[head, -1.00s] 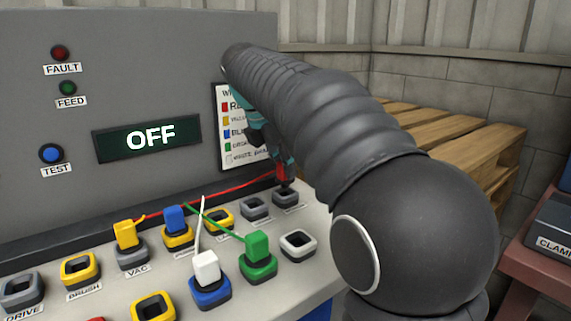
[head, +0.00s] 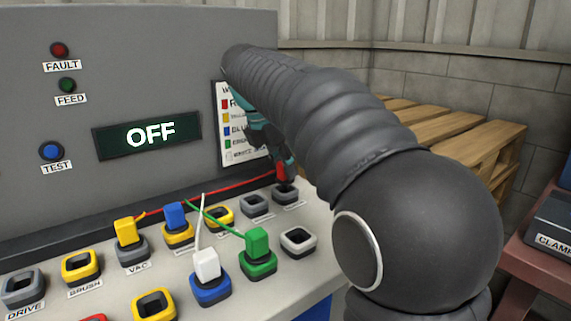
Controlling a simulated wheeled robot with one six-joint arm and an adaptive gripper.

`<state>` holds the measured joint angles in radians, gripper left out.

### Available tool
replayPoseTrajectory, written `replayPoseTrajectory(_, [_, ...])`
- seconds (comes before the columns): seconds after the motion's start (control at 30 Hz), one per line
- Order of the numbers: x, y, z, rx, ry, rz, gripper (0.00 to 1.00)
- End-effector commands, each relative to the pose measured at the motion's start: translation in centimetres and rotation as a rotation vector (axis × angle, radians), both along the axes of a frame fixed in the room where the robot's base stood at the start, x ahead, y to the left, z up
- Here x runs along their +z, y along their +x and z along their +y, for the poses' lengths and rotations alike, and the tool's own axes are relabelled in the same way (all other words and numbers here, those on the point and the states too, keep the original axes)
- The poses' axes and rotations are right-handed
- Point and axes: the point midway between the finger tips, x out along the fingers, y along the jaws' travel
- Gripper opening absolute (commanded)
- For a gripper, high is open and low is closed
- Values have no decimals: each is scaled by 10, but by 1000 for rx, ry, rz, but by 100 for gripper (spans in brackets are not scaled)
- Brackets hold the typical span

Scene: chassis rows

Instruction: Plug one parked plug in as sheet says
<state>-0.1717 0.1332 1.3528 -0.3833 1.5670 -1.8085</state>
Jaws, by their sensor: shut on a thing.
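My gripper (head: 283,168) is shut on the red plug (head: 281,172), low over the grey socket (head: 287,193) at the right end of the back row. The plug's lower end is at the socket; I cannot tell if it is seated. A red cord runs left from it. The yellow plug (head: 125,230) stands in the grey VAC socket. The blue plug (head: 174,215) stands in a yellow-rimmed socket. The green plug (head: 257,242) and white plug (head: 206,265) stand in front-row sockets. The sheet (head: 229,150) on the panel is partly hidden by my arm.
The display (head: 148,135) reads OFF. Wooden pallets (head: 450,142) and a red bench (head: 540,265) with a dark CLAMP box stand at the right.

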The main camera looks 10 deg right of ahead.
Motion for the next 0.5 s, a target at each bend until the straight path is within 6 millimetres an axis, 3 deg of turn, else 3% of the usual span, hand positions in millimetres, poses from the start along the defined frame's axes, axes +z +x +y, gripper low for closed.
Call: replayPoseTrajectory(0.5, [-12,0,0,0,0,1,0])
